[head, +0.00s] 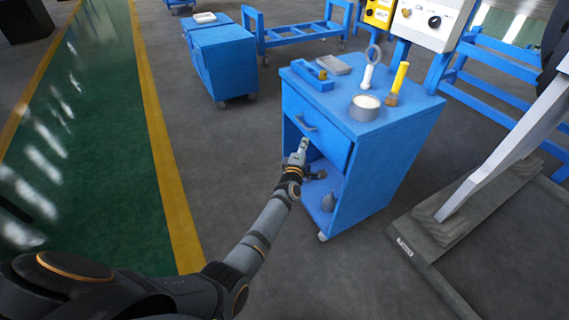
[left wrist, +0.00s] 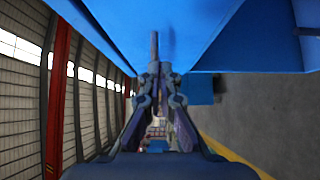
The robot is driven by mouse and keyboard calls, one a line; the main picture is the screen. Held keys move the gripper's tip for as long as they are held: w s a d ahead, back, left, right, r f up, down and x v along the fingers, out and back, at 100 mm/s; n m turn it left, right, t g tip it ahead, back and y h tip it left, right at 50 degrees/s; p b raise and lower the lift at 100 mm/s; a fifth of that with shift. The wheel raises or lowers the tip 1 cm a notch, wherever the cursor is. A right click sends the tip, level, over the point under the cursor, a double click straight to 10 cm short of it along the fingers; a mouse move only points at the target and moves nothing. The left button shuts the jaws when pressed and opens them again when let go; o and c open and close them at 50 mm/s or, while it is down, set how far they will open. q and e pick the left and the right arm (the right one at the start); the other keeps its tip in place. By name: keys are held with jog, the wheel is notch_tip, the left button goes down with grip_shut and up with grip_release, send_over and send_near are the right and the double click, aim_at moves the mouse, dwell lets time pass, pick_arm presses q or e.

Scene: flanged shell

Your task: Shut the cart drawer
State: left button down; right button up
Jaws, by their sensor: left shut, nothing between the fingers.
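The blue cart (head: 385,155) stands right of the middle in the head view. Its drawer (head: 328,143) is under the top, with a dark curved handle (head: 306,122) on its front. The drawer front looks nearly in line with the cart's body; I cannot tell whether a small gap is left. My left gripper (head: 303,146) is shut and empty, at the lower part of the drawer front, below the handle. In the left wrist view the closed fingers (left wrist: 154,48) point at a blue surface close by; contact is unclear. My right gripper is not in view.
On the cart top are a grey cup (head: 364,107), a yellow-handled brush (head: 398,83), a magnifier (head: 369,68) and a blue tray (head: 312,76). The open shelf below holds a few dark items. Another blue cart (head: 222,62) stands behind. The floor left is clear.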

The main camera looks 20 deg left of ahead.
pick_arm(q)
jog(key=s+d, duration=0.1)
jog(key=s, duration=0.7)
jog(key=shift+f, duration=0.2)
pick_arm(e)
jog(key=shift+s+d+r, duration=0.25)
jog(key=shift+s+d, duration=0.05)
